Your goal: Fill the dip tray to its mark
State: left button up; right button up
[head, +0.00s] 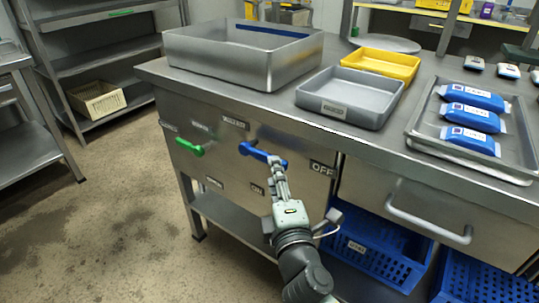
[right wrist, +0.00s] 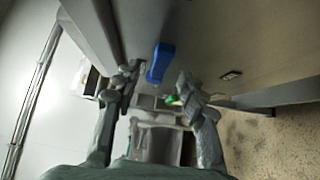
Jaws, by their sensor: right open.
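A large steel tray (head: 218,73) stands at the back left of the bench, with a blue stripe (head: 272,31) along its inner far wall; I cannot tell whether it holds liquid. A blue lever (head: 258,153) on the bench's front panel lies nearly level, its free end toward the OFF label (head: 322,168); an ON label (head: 257,190) is below it. My right gripper (head: 279,168) is at the lever's right end. In the right wrist view the blue lever (right wrist: 160,62) shows between the open, spread fingers (right wrist: 158,82). My left gripper is out of view.
A green lever (head: 189,147) is left on the same panel. A grey tray (head: 350,97), a yellow tray (head: 381,64) and a metal tray (head: 415,142) of blue packs stand on the bench. A drawer handle (head: 428,226) juts out to the right, above blue crates (head: 375,251).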

aim_at(262, 156)
jog(key=w, duration=0.5)
jog(key=shift+a, duration=0.35)
jog(key=shift+w, duration=0.35)
jog(key=shift+w+a, duration=0.1)
jog(key=shift+w, duration=0.1)
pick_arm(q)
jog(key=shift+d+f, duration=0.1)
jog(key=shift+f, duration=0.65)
pick_arm(e)
grip_shut()
